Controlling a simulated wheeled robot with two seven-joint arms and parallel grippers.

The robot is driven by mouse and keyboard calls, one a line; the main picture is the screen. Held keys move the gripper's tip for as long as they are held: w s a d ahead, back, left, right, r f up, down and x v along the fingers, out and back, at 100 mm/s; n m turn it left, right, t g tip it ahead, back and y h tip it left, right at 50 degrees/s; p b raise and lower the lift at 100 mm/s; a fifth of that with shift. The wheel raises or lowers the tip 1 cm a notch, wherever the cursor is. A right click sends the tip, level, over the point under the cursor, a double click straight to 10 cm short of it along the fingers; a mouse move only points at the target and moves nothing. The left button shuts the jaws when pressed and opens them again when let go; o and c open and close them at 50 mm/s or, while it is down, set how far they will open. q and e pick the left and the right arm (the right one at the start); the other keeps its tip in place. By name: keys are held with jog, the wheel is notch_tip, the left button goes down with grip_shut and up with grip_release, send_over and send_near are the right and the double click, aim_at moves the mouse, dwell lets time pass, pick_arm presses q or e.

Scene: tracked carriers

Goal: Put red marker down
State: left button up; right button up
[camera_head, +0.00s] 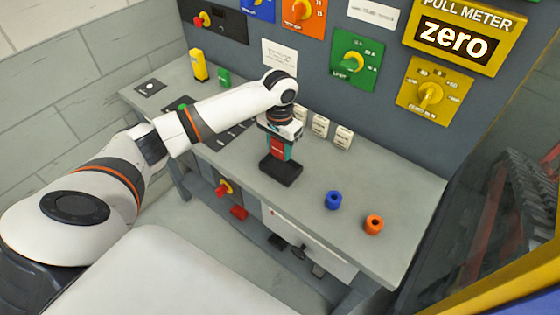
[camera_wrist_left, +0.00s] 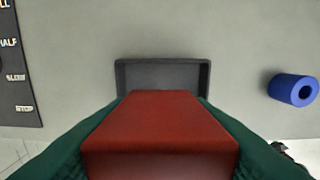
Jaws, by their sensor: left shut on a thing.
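The red marker (camera_head: 278,147) is a red block held between the green fingers of my left gripper (camera_head: 279,150). In the left wrist view the red marker (camera_wrist_left: 160,130) fills the lower middle, with a green finger on each side. A dark shallow tray (camera_head: 282,174) is right below the gripper on the grey bench. In the left wrist view the tray's rim (camera_wrist_left: 162,62) shows just beyond the marker. The marker's lower end is close to the tray; I cannot tell whether it touches. My right gripper is not in view.
A blue ring-shaped cylinder (camera_head: 333,200) and an orange one (camera_head: 374,225) stand right of the tray. White labelled blocks (camera_head: 320,126) stand behind the gripper. The bench (camera_head: 400,190) is clear at right.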

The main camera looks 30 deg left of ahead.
pick_arm(q)
jog(key=shift+d+f, duration=0.2)
jog(key=shift+f, duration=0.75)
notch_tip(320, 180, down, 3)
jog(key=shift+f+p, duration=0.15)
jog(key=shift+p, duration=0.15)
jog(key=shift+f, duration=0.3)
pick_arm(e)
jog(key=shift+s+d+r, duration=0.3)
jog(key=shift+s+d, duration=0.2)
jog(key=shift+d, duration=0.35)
pick_arm(q)
jog(key=shift+f, duration=0.1)
jog(key=o, duration=1)
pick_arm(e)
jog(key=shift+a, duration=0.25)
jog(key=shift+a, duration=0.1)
pick_arm(q)
jog(key=shift+r, duration=0.5)
notch_tip(320, 180, up, 11)
jog(key=shift+r+b, duration=0.15)
jog(key=shift+b, duration=0.45)
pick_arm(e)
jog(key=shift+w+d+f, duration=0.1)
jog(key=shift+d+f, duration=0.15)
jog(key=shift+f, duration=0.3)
